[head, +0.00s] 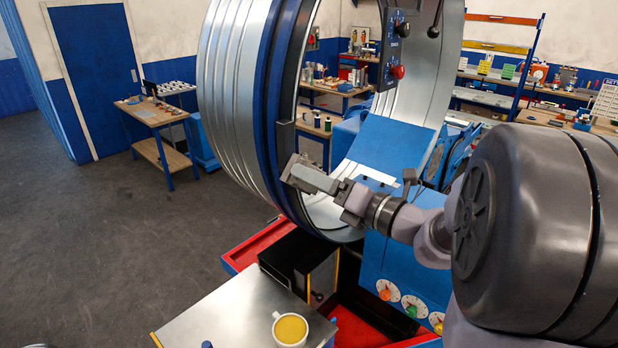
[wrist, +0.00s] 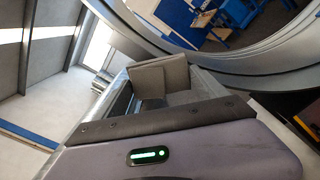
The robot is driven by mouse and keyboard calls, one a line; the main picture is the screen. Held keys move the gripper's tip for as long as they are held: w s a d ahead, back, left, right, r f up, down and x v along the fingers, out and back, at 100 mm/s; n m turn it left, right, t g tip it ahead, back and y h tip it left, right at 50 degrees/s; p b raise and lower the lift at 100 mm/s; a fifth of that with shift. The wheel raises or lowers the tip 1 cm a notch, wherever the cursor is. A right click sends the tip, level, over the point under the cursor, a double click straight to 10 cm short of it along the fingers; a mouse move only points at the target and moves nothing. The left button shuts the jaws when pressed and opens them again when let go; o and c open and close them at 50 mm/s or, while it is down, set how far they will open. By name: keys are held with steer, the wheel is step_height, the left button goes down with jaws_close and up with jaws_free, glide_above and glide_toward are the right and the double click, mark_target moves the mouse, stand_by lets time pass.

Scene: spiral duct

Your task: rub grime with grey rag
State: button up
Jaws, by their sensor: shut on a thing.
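My gripper (head: 308,177) reaches in front of the large ribbed metal duct (head: 232,95), near the lower part of its blue-and-dark ring rim. It is shut on a flat, grey-brown folded piece that looks like the grey rag (wrist: 162,76), seen standing at the jaws in the wrist view. The duct's curved rim (wrist: 235,82) passes just beyond the rag there. I cannot tell whether the rag touches it. I cannot make out any grime in either view.
A blue machine with coloured knobs (head: 410,305) stands below the arm. A metal-topped table (head: 225,315) holds a yellow-filled mug (head: 290,329), with a black box (head: 300,262) behind it. A wooden workbench (head: 150,112) stands at the left. The floor (head: 90,240) at the left is clear.

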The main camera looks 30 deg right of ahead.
steer(key=shift+v, duration=1.75)
steer(key=v, duration=0.3)
steer(key=shift+r, duration=0.1)
